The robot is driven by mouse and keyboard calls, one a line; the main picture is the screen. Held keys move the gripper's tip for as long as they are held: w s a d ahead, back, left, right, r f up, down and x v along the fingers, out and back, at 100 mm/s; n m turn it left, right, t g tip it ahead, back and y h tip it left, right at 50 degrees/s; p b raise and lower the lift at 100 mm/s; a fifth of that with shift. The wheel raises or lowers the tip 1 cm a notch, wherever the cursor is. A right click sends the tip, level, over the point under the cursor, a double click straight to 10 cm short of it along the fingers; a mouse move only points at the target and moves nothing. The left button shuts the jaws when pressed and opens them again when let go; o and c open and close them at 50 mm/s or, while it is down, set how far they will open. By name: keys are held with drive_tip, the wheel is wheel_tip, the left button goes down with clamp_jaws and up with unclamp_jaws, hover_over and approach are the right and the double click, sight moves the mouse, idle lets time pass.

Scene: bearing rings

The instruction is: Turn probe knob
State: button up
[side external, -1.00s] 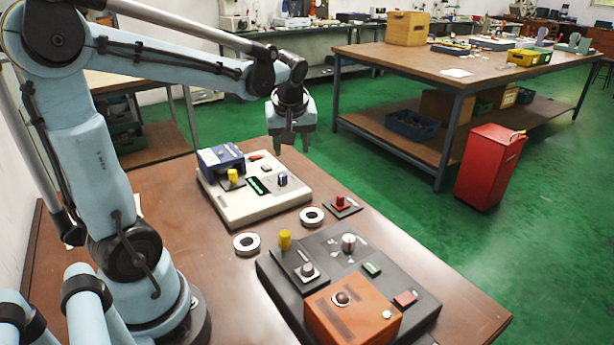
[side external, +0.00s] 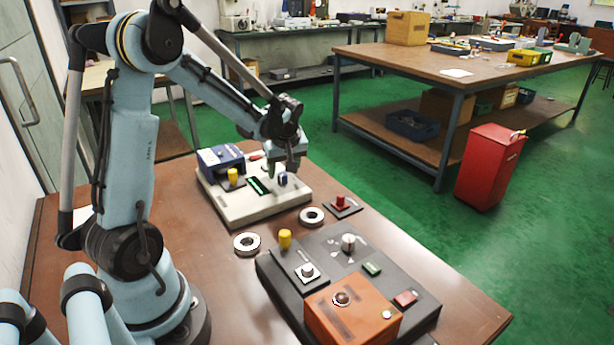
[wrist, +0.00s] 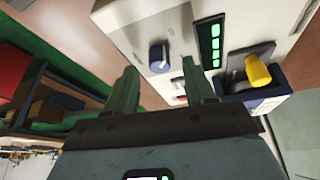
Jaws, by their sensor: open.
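A dark blue knob (side external: 283,179) stands on the right part of the cream control box (side external: 232,212). I cannot tell from any label whether it is the probe knob. My gripper (side external: 284,168) is over that side of the box, with its fingers pointing down close to the knob. In the wrist view, my gripper (wrist: 161,68) is open and empty. The blue knob (wrist: 158,57) shows there between and just beyond the fingertips, apart from both. A green-lit display (wrist: 209,45) lies beside it on the panel.
A yellow knob (side external: 233,175) and a blue block (side external: 220,158) sit on the box's left side. Two bearing rings (side external: 247,243) (side external: 312,217) and a red button (side external: 340,201) lie nearby. A dark console with an orange box (side external: 352,312) stands in front.

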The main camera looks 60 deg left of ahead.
drive_tip(key=shift+x, duration=1)
drive_tip(key=shift+c, duration=0.2)
clamp_jaws()
